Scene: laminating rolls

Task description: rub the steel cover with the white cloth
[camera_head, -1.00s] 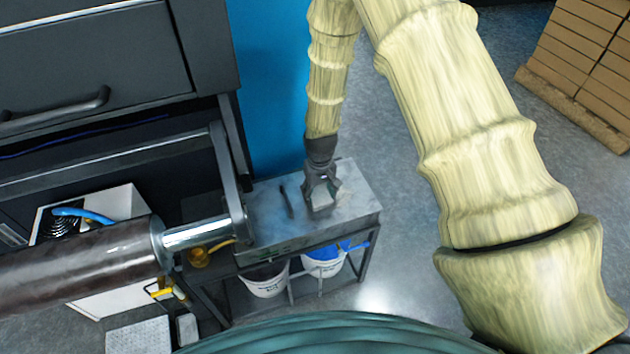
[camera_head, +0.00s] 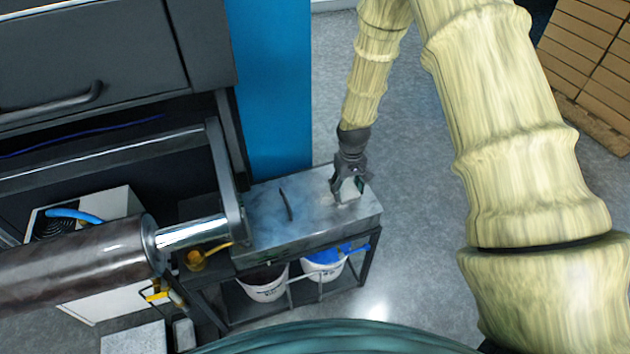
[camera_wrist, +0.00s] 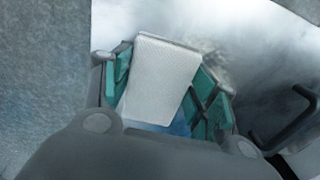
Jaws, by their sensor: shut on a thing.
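The steel cover (camera_head: 255,222) is a grey metal box top with cloudy whitish patches and a dark bar handle (camera_head: 285,203) near its middle. My gripper (camera_head: 347,187) is over the right part of the cover and shut on the white cloth (camera_head: 350,190). In the wrist view the cloth (camera_wrist: 160,78) is a pale, textured pad between the green-lined fingers. The cover also shows in the wrist view (camera_wrist: 265,55), beyond the cloth, with its handle (camera_wrist: 288,122) at the right. The cloth appears at the cover's surface; I cannot tell whether it touches.
A dark roller with a shiny shaft (camera_head: 190,232) lies to the left of the cover. A black machine (camera_head: 90,40) and a blue panel (camera_head: 272,90) stand behind. White buckets (camera_head: 262,283) sit below the cover.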

